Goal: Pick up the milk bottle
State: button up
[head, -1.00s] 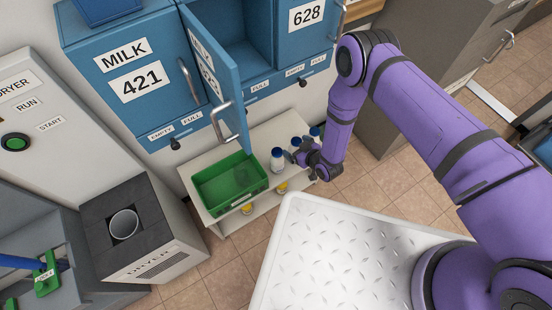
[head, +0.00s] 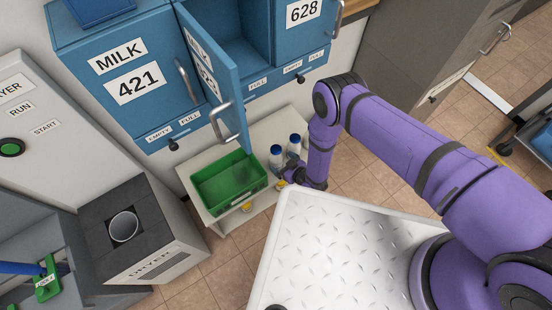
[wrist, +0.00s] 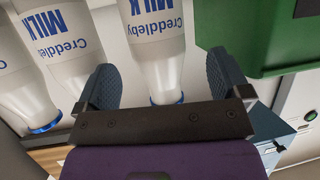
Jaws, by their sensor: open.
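White milk bottles with blue caps stand on a low shelf under the blue mailboxes. In the head view, one bottle (head: 277,156) is next to the green crate and another (head: 294,146) is just right of it. My gripper (head: 290,172) is low in front of them. In the wrist view, my gripper (wrist: 160,85) is open, with one dark finger on each side of a milk bottle (wrist: 155,40) labelled "Creddleby MILK". Its fingers look apart from the bottle, though contact is hard to judge. Another bottle (wrist: 60,35) stands close beside the left finger.
The green crate (head: 205,200) sits on the shelf (head: 284,127) left of the bottles; in the wrist view the crate (wrist: 268,40) is close to the right finger. An open blue mailbox door (head: 212,80) hangs above. A dryer stands at left.

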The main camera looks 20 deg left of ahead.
jog(key=shift+x, duration=2.5)
jog(key=shift+w+r, duration=0.15)
jog(key=shift+r, duration=0.05)
jog(key=c, duration=1.3)
